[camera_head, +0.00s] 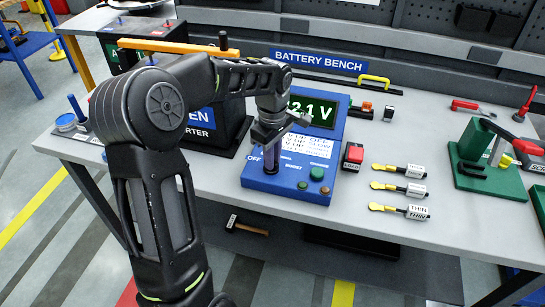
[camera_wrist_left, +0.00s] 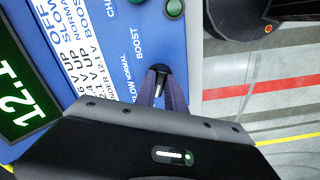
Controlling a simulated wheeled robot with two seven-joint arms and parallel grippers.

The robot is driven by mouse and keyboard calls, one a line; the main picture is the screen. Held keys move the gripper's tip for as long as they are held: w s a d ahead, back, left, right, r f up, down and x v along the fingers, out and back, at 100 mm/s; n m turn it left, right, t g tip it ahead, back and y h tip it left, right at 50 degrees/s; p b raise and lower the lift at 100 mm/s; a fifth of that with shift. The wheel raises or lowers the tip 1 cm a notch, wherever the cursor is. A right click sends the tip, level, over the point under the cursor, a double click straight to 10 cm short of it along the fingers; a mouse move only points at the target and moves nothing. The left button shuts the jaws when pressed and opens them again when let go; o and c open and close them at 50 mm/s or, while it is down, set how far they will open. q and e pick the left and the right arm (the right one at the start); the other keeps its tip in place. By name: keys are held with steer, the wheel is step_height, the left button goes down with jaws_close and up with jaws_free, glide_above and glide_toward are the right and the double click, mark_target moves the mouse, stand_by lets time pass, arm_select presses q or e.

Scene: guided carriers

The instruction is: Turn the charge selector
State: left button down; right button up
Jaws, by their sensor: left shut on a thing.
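The blue charger panel (camera_head: 300,188) lies on the bench with a display (camera_head: 318,112) reading 12.1 V and a white instruction label. In the left wrist view the dark charge selector (camera_wrist_left: 158,68) sits among the printed words SLOW, NORMAL and BOOST. My left gripper (camera_head: 269,172) points down at the panel, and its fingers (camera_wrist_left: 164,84) are shut on the selector. The fingers hide most of the selector, so I cannot tell which word it points to. A green button (camera_head: 317,173) is right of the gripper. My right gripper is not in view.
A red and black block (camera_head: 352,156) and several yellow-ended labelled pieces (camera_head: 402,188) lie right of the panel. A green stand (camera_head: 480,160) is farther right. A dark case (camera_head: 215,125) stands left, behind my arm. The front bench strip is clear.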

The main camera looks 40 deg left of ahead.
arm_select(q)
steer(key=shift+m, duration=0.5)
steer(key=m, duration=0.3)
steer(key=shift+m, duration=0.3)
steer(key=m, duration=0.4)
steer(key=shift+s+m, duration=0.15)
steer(key=shift+m, duration=0.15)
steer(key=m, duration=0.4)
steer(key=shift+a, duration=0.15)
steer(key=m, duration=0.4)
steer(key=shift+a+m+p, duration=0.1)
steer(key=shift+m+p, duration=0.2)
steer(key=shift+p, duration=0.05)
steer(key=c, duration=1.4)
jaws_free()
